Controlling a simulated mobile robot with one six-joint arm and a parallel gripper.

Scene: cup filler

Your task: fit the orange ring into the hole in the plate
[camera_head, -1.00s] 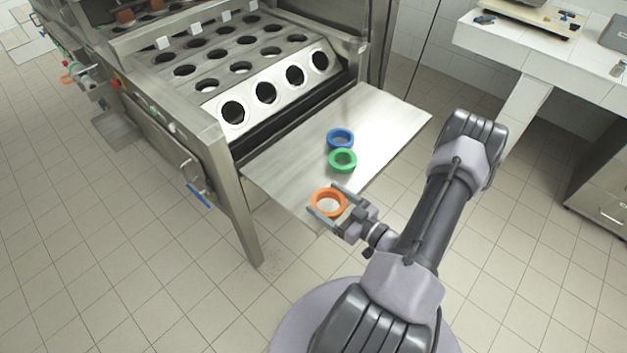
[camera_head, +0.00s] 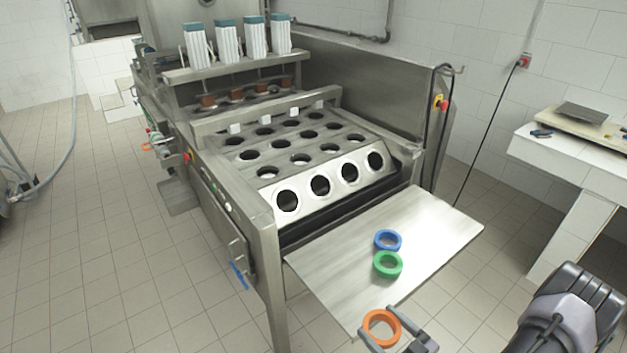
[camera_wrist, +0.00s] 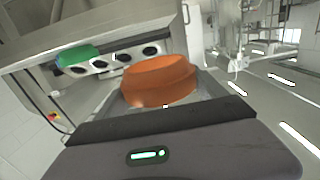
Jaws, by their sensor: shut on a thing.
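The orange ring (camera_head: 381,328) is in my gripper (camera_head: 392,336) at the near end of the shelf, at the bottom of the head view. The fingers are shut on it from both sides. In the wrist view the orange ring (camera_wrist: 160,82) fills the middle, before the dark gripper body. The plate (camera_head: 335,185) is the metal front plate of the machine, with a row of several round holes, and dark openings show in them. In the wrist view part of the hole row (camera_wrist: 125,57) shows behind the ring. The ring is well apart from the plate.
A green ring (camera_head: 387,264) and a blue ring (camera_head: 388,240) lie on the flat metal shelf (camera_head: 440,228) in front of the holes. More holed rows lie behind. A white bench (camera_head: 575,160) stands at the right. The shelf's left part is clear.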

